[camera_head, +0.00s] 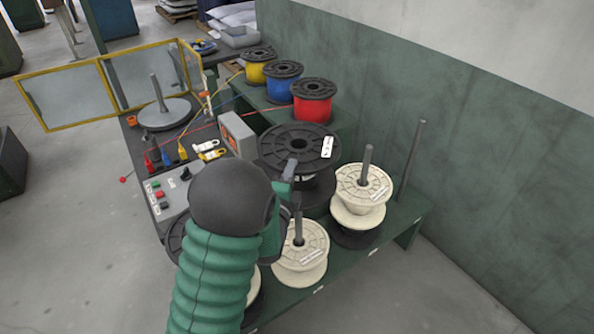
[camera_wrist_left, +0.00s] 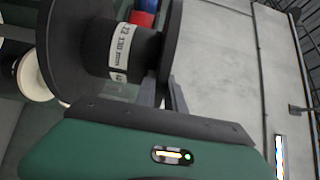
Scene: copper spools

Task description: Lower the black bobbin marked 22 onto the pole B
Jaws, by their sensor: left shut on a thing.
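The black bobbin (camera_head: 280,140) has wide dark flanges and a white label on its top flange. It also fills the upper left of the left wrist view (camera_wrist_left: 70,60), where a label on its core reads 22 and 130 mm. My left gripper (camera_head: 288,172) is shut on the bobbin at its near side and holds it roughly upright over the bench. A bare tall pole (camera_head: 412,160) stands at the bench's right end, apart from the bobbin. Pole letters are not readable, so I cannot tell which is B. My right gripper is not in view.
A pole (camera_head: 367,158) carries cream spools over a black one, between bobbin and bare pole. A nearer pole (camera_head: 298,228) carries cream spools. Red (camera_head: 313,103), blue (camera_head: 283,85) and yellow (camera_head: 256,70) spools stand behind. A green wall (camera_head: 480,120) runs along the right.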

